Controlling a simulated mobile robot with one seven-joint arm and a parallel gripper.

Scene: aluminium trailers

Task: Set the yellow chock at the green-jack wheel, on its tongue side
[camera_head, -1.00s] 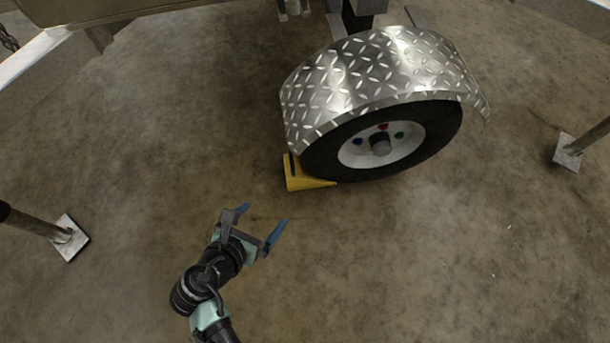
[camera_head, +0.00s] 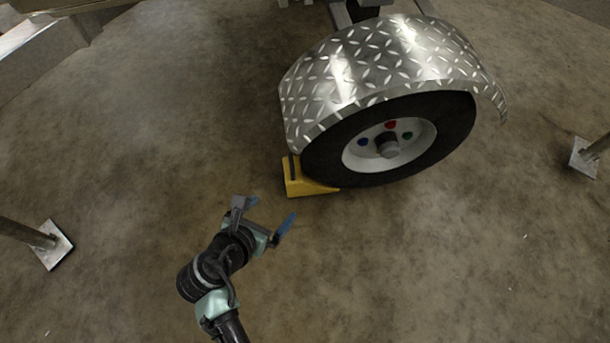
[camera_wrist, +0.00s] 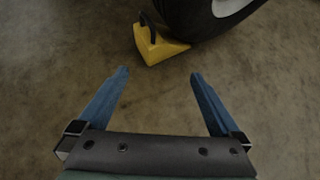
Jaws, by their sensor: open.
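The yellow chock (camera_head: 308,182) sits on the floor at the left side of the wheel (camera_head: 390,145), its thin end against or just under the tyre. A dark handle shows on its tall end. In the wrist view the chock (camera_wrist: 155,46) is beyond my fingertips, with the tyre (camera_wrist: 195,15) to its right. My gripper (camera_head: 273,208) is open and empty, with blue fingers, on the near-left side of the chock and apart from it. It also shows in the wrist view (camera_wrist: 158,74). No green jack can be made out.
A diamond-plate fender (camera_head: 375,75) covers the top of the wheel. Stands with square foot plates are on the floor at left (camera_head: 52,245) and right (camera_head: 584,158). Trailer frame parts show at the top left (camera_head: 45,45). The floor around my gripper is clear.

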